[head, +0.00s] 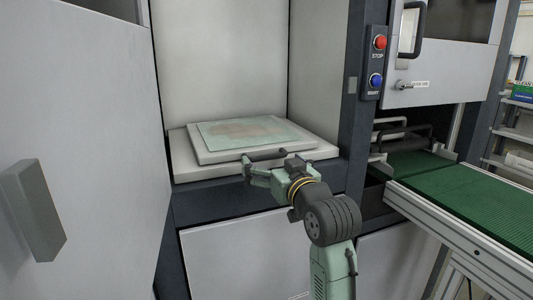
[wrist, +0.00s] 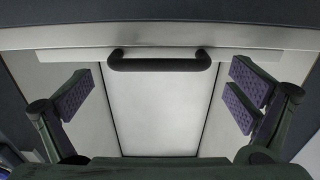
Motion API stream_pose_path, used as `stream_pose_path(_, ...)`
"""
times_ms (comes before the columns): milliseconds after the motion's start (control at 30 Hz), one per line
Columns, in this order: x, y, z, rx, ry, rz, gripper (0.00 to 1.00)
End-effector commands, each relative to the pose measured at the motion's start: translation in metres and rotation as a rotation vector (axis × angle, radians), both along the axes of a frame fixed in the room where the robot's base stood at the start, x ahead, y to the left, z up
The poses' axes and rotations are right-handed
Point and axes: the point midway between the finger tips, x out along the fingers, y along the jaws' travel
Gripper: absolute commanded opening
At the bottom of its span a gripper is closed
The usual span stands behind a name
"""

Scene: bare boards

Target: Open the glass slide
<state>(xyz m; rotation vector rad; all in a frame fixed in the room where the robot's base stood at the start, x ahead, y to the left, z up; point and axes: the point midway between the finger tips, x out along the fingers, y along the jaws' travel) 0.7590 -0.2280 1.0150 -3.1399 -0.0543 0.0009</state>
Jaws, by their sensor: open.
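The glass slide appears to be the pale plate (head: 215,157) in the white bay, with a greenish, brown-smudged pane (head: 243,133) on top. A black bar handle (head: 264,154) is at its front edge. My gripper (head: 275,172) is just in front of this handle, its fingers spread left and right. In the wrist view the handle (wrist: 160,64) lies across the upper middle, on a pale strip. My gripper's purple-padded fingers (wrist: 160,95) are wide apart, one on each side of it, with nothing between the pads. Contact with the handle cannot be told.
A grey door (head: 95,110) with a block handle (head: 35,210) stands close on the left. A post with red and blue buttons (head: 376,62) is right of the bay. A green conveyor (head: 470,200) runs at the right. A white front panel (head: 245,250) is below the bay.

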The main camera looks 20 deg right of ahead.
Motion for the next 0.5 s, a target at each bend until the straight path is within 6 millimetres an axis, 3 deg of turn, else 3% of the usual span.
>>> stream_pose_path(200,0.027,0.002,0.001,-0.001,0.000,0.001,1.00)
stream_pose_path(500,0.034,0.001,0.000,-0.002,0.000,-0.001,1.00)
